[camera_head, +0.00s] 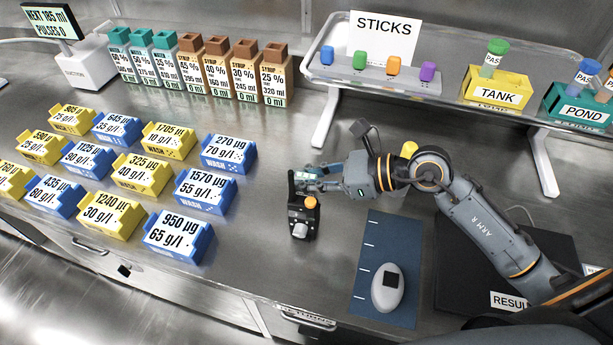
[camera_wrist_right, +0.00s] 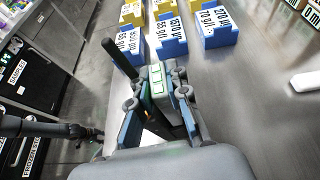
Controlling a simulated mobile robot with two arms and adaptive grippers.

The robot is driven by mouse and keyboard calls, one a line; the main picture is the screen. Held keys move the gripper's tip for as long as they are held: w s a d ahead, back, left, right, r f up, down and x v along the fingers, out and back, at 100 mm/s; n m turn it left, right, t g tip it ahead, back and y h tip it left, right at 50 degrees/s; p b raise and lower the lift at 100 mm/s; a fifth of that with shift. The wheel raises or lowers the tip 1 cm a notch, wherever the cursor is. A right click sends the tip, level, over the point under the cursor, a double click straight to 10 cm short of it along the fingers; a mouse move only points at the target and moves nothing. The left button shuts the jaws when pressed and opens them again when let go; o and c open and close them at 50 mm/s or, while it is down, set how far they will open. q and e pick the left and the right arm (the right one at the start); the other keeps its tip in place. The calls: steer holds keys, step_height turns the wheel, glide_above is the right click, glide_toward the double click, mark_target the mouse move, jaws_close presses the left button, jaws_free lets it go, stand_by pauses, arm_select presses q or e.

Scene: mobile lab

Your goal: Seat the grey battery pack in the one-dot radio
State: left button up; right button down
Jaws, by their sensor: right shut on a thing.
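The black radio (camera_head: 301,218) stands on the bench in the middle of the head view, with a dark antenna, an orange knob and a pale knob. Its antenna (camera_wrist_right: 114,58) shows in the wrist view. My right gripper (camera_head: 307,181) is at the radio's far side. In the wrist view its fingers are shut on a grey block with pale green-white marks (camera_wrist_right: 157,82), which looks like the battery pack. The fingers hide much of it, and I cannot tell whether it is in the radio or only against it. Dots on the radio are not readable. My left gripper is not in view.
Blue and yellow wash boxes (camera_head: 175,235) stand to the left of the radio. A blue mat (camera_head: 375,245) with a pale rounded device (camera_head: 388,287) lies to the right. Labelled bottles (camera_head: 215,70) and a raised shelf (camera_head: 450,92) are behind. The bench's front edge is close.

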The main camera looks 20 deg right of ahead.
steer(key=shift+f+b, duration=0.4)
steer(key=shift+f, duration=0.1)
steer(key=c, duration=1.2)
jaws_free()
steer(key=v, duration=1.2)
steer(key=shift+r, duration=0.1)
